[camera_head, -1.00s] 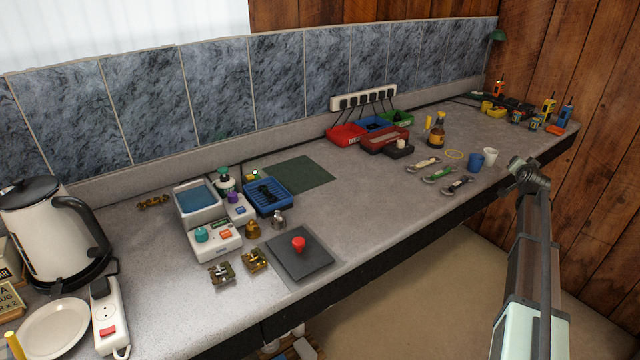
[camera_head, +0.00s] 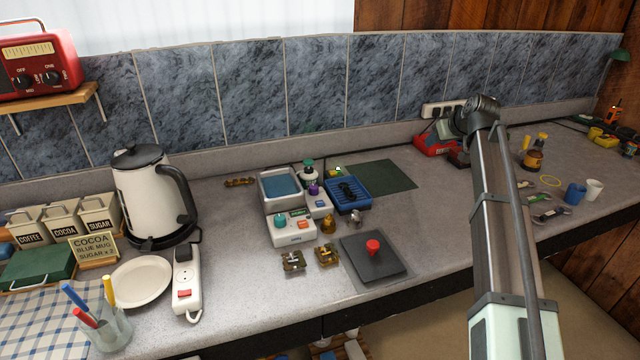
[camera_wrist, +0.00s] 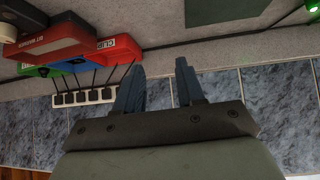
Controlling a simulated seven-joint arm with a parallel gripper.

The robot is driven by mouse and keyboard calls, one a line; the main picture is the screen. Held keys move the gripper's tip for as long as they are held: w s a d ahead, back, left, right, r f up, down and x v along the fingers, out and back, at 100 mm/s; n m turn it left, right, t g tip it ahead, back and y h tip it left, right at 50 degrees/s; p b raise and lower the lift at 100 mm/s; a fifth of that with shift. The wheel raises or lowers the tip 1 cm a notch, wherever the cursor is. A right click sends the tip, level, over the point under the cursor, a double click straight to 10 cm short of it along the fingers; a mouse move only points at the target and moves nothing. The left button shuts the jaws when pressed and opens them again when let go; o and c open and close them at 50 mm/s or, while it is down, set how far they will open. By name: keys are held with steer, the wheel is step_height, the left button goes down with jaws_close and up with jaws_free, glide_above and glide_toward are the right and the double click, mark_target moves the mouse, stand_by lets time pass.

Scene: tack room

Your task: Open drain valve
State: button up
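A small white tank with blue liquid (camera_head: 281,184) stands mid-counter in the head view. In front of it is a white control box (camera_head: 294,231) with a teal knob (camera_head: 280,218) and an orange switch (camera_head: 303,225). To its right is a white unit with a purple knob (camera_head: 314,188). No part is clearly labelled as the drain valve; I cannot tell which it is. My gripper (camera_wrist: 160,85) is open and empty in the wrist view, its fingers apart.
Around the tank are a blue basket (camera_head: 348,208), a green-capped bottle (camera_head: 308,178), brass fittings (camera_head: 326,256) and a dark pad with a red button (camera_head: 373,247). A kettle (camera_head: 146,192) stands left. Coloured bins show behind my gripper, including a red one (camera_wrist: 70,42).

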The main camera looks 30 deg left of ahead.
steer(key=s+a+r+n+g, duration=0.25)
steer(key=s+a+n, duration=0.25)
steer(key=s+a, duration=0.6)
steer(key=n+g+h, duration=0.1)
steer(key=n+g, duration=0.4)
glide_toward(314, 186)
steer(key=shift+t, duration=0.25)
steer(key=x, duration=0.8)
steer(key=shift+s+a+f, duration=0.15)
steer(key=shift+s+f, duration=0.1)
steer(key=shift+f, duration=0.05)
steer(key=shift+c, duration=0.5)
jaws_close()
